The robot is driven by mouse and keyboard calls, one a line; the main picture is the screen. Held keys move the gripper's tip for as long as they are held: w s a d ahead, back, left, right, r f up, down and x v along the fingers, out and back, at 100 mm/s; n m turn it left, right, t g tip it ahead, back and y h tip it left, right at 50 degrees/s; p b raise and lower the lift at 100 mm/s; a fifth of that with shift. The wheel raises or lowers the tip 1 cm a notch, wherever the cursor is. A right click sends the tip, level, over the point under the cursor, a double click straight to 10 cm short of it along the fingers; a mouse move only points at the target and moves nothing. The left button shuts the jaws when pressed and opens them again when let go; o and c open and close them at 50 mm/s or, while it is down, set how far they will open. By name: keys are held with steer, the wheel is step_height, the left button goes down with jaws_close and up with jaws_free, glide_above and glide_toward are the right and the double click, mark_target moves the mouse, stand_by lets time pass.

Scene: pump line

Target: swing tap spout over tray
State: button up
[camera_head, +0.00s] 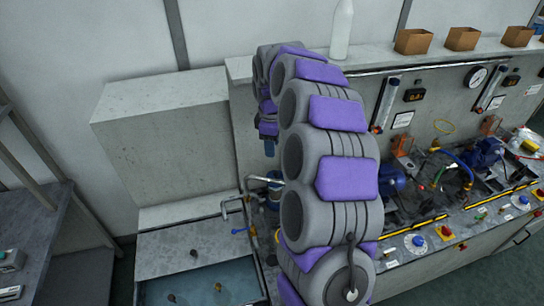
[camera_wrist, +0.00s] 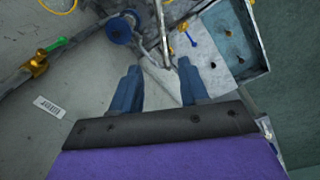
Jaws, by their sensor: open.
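The tap spout (camera_head: 231,200) is a bent bare metal pipe at the back right corner of the water-filled tray (camera_head: 263,277), beside a blue-handled lever (camera_head: 240,230). In the wrist view, the spout (camera_wrist: 163,35) runs down the picture toward the gap between my fingertips. The tray (camera_wrist: 262,70) is to the right there. My gripper (camera_wrist: 158,68) is open, with a blue finger on each side of the spout's end in the picture. I cannot tell if either finger touches it. In the head view, my gripper (camera_head: 269,148) hangs above the tap, partly hidden by my arm.
A grey concrete block (camera_head: 160,135) stands behind the tray. The bench on the right holds blue pumps (camera_head: 485,153), hoses and gauges. A white bottle (camera_head: 342,30) and brown boxes (camera_head: 413,41) stand on the ledge. Small items lie in the water. A blue round part (camera_wrist: 120,30) is close to my left finger.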

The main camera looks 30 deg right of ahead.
steer(key=shift+r, duration=1.05)
steer(key=s+a+f+m+g+b, duration=0.1)
steer(key=s+a+f+m+b, duration=0.15)
steer(key=s+a, duration=0.55)
steer(key=s+a+f+m+b, duration=0.1)
steer(key=s+a+b, duration=0.35)
steer(key=s, duration=0.55)
steer(key=s+a+f+m+b, duration=0.1)
steer(key=s+f+m+b, duration=0.1)
steer(key=s, duration=0.5)
steer(key=s+a+f+m+g+b, duration=0.1)
steer(key=s+a+f+m+b, duration=0.1)
steer(key=s+f, duration=0.2)
steer(key=s+a+f+m+b, duration=0.1)
steer(key=s+f, duration=0.3)
steer(key=s, duration=0.6)
steer(key=shift+s+a+m+y+b, duration=0.3)
steer(key=shift+s+m+b, duration=0.1)
steer(key=shift+m, duration=0.35)
